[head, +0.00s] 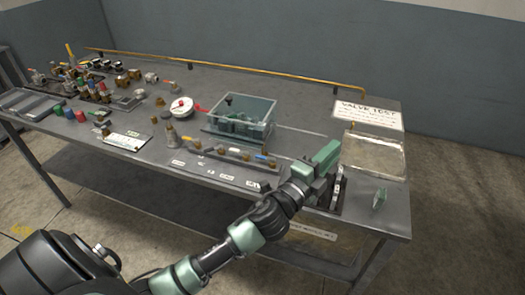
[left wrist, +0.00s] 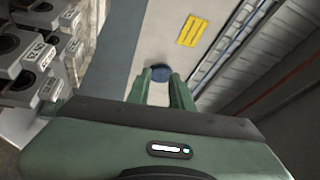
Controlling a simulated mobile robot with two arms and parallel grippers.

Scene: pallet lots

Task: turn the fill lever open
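My left gripper (head: 328,158) is over the right end of the bench, beside a dark upright fixture (head: 338,190) with a pale label strip. In the left wrist view its two green fingers (left wrist: 160,85) stand apart. A dark blue round piece (left wrist: 161,73) shows at the gap between the fingertips; I cannot tell whether the fingers touch it. I cannot make out for certain which part is the fill lever. A row of small valves with coloured handles (head: 235,153) lies left of the gripper. My right gripper is not in view.
A yellow patch (left wrist: 193,31) lies beyond the fingertips.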

